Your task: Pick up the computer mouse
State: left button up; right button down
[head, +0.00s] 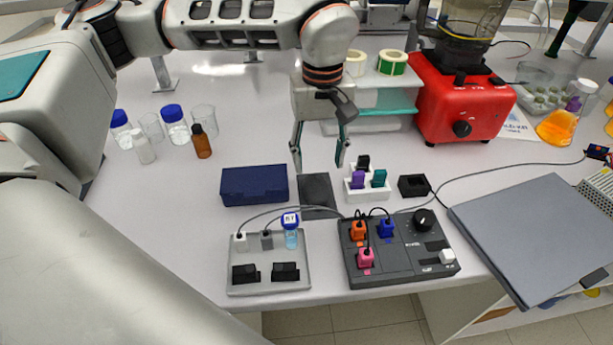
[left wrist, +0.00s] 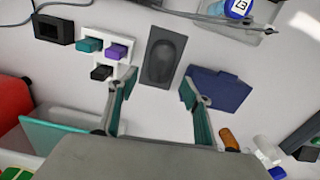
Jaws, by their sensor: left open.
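A dark oval shape that looks like the computer mouse (left wrist: 166,60) lies on a dark grey rectangular pad (left wrist: 156,34) in the left wrist view. In the head view the pad (head: 318,188) lies on the white table between a navy box and a white block holder; the mouse is hard to make out against it. My left gripper (head: 317,166) points down, open and empty, above and just behind the pad. In the left wrist view its two fingers (left wrist: 158,80) stand apart, with the pad between and beyond their tips. My right gripper is not in view.
The navy box (head: 254,185) is left of the pad; the white holder (head: 367,190) with coloured blocks is right. A grey tray (head: 268,286) and a dark control panel (head: 400,268) with cables stand in front. A red blender (head: 460,100) and a clear teal-edged stand (head: 385,103) are behind.

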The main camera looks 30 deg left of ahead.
aim_at(317, 184)
pick_arm(q)
jog(key=shift+w+a, duration=0.1)
jog(key=shift+a, duration=0.05)
jog(key=shift+f, duration=0.3)
jog(key=f, duration=0.7)
jog(key=shift+s+f, duration=0.1)
jog(key=shift+s, duration=0.1)
jog(key=c, duration=0.9)
